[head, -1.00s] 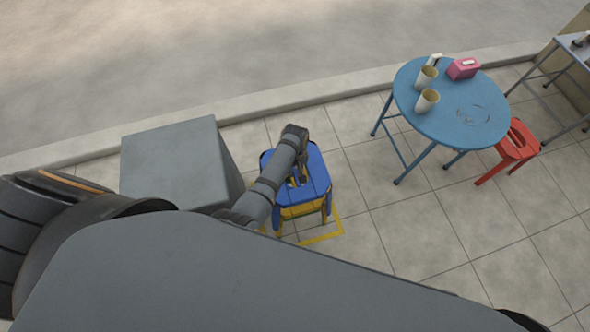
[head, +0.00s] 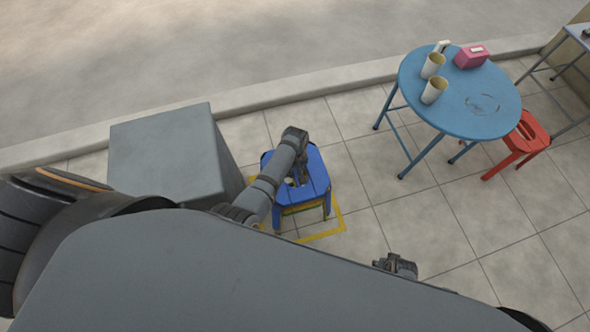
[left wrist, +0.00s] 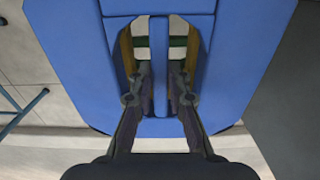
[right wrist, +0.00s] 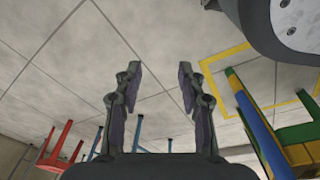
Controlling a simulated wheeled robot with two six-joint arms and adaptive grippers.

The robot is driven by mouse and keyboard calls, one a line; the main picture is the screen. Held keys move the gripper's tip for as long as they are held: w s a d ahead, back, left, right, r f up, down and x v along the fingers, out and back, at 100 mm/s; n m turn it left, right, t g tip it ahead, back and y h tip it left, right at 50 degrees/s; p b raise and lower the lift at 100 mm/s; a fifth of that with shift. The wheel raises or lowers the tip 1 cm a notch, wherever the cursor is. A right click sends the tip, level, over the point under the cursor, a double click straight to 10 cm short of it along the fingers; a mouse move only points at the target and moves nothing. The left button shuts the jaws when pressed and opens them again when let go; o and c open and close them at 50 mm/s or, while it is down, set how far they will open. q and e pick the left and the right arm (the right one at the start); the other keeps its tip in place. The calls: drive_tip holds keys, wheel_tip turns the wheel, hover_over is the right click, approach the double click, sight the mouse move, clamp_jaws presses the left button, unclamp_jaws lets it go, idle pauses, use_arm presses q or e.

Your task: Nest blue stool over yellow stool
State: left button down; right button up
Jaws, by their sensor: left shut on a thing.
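The blue stool (head: 318,172) stands upright over the stack inside a yellow floor outline, its seat covering most of what is beneath. My left gripper (left wrist: 160,78) reaches through the slots in its seat and is shut on the central bar. The yellow stool is mostly hidden; yellow shows through the slots in the left wrist view (left wrist: 126,48). A green stool (right wrist: 292,133) shows lower in the stack in the right wrist view. Whether blue is fully seated cannot be told. My right gripper (right wrist: 158,75) is open and empty, right of the stack.
A grey block (head: 165,155) stands close left of the stools. A round blue table (head: 470,115) with cups and a pink box is at right, with a red stool (head: 520,140) beside it. Tiled floor between is clear.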

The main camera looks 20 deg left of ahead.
use_arm(q)
drive_tip(key=shift+f+b, duration=0.4)
drive_tip(key=shift+f, duration=0.45)
use_arm(e)
drive_tip(key=shift+w+a+r, duration=0.25)
drive_tip(key=shift+w+r, duration=0.25)
drive_tip(key=shift+r, duration=0.3)
drive_tip(key=shift+w+a+r, duration=0.25)
drive_tip(key=shift+w+r, duration=0.25)
drive_tip(key=shift+r, duration=0.25)
use_arm(q)
drive_tip(key=shift+f+b, duration=0.4)
drive_tip(key=shift+f, duration=0.15)
use_arm(e)
drive_tip(key=shift+f, duration=0.35)
use_arm(q)
drive_tip(key=c, duration=1.2)
unclamp_jaws()
